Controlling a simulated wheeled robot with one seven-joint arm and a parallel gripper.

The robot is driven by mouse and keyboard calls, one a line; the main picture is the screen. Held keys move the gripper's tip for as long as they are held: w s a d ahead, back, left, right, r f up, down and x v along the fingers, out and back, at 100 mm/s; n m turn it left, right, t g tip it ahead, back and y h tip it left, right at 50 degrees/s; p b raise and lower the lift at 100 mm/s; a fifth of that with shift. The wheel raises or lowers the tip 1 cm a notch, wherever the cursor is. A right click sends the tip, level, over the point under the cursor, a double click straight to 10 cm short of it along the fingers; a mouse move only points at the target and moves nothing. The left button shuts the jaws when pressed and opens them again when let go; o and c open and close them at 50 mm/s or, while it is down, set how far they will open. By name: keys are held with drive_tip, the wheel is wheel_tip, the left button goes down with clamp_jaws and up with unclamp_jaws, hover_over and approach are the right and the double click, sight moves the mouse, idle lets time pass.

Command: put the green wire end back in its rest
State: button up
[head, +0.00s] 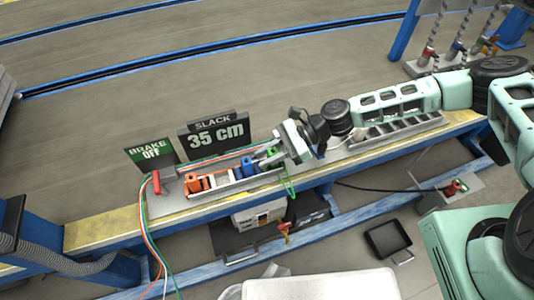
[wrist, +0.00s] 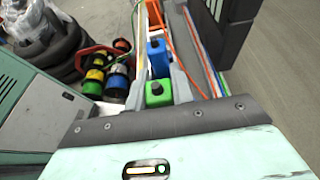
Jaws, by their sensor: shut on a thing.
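My gripper (head: 264,157) is low over the bench's rest strip, its fingers pointing left along it. In the wrist view the two grey fingers run up the picture, with a green block (wrist: 158,95) and a blue block (wrist: 158,58) showing between them. The gripper is shut on the green wire end; the grip itself is partly hidden. The green wire (head: 289,187) hangs in a loop over the bench's front edge below the gripper. The blue block (head: 248,168) and the orange blocks (head: 194,184) stand in a row to the left. I cannot tell whether the green end touches its rest.
The signs "BRAKE OFF" (head: 150,152) and "SLACK 35 cm" (head: 213,136) stand behind the strip. A red-handled lever (head: 156,182) is at the left, with coloured wires beside it. A slotted grey rack (head: 400,130) lies to the right. A black tray (head: 388,240) is below the bench.

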drive_tip(key=shift+f+b, duration=0.3)
drive_tip(key=shift+f, duration=0.35)
drive_tip(key=o, duration=1)
drive_tip(key=shift+f, duration=0.1)
drive_tip(key=shift+o, duration=0.2)
drive_tip(key=shift+s, duration=0.1)
drive_tip(key=shift+d, duration=0.15)
drive_tip(key=v, duration=1.1)
drive_tip(key=p+v, duration=0.1)
drive_tip(key=v, duration=0.5)
drive_tip(key=shift+r, duration=0.35)
